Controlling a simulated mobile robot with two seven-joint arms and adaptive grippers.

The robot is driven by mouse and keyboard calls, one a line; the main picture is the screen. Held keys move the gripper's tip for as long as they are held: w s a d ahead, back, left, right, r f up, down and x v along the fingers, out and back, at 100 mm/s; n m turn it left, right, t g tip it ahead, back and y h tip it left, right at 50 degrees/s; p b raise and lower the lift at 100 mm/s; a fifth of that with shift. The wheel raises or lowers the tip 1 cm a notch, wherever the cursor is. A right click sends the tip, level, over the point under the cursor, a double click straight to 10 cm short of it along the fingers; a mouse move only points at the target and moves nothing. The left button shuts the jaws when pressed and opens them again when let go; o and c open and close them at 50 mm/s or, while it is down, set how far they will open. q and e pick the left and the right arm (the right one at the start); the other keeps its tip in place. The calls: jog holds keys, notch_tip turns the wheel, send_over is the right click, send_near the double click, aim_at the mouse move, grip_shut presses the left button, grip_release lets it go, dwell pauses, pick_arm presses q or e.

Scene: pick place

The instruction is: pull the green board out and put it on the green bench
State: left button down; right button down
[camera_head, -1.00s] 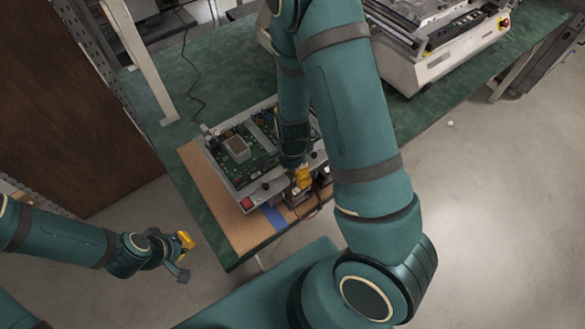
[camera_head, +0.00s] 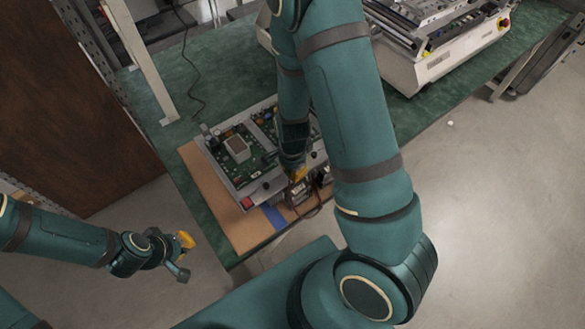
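The green board (camera_head: 236,165) lies flat in a grey metal frame (camera_head: 222,190) on the green bench (camera_head: 182,155). A second green circuit board area shows beside it, partly behind my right arm. My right gripper (camera_head: 298,175) points down at the front right edge of the frame. Its yellow fingertips are small and partly hidden, so I cannot tell whether they hold anything. My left gripper (camera_head: 184,256) hangs off the bench at the lower left, above the floor. Its fingers are apart and nothing is between them.
A brown mat (camera_head: 245,232) with a blue stripe (camera_head: 273,217) lies under the frame. A large white machine (camera_head: 440,65) stands at the back right. A black cable (camera_head: 190,75) lies on the bench.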

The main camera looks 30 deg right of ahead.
jog(key=shift+r+p, duration=0.4)
jog(key=shift+p, duration=0.05)
dwell(0.5)
jog(key=shift+r+p, duration=0.35)
jog(key=shift+r+p, duration=0.9)
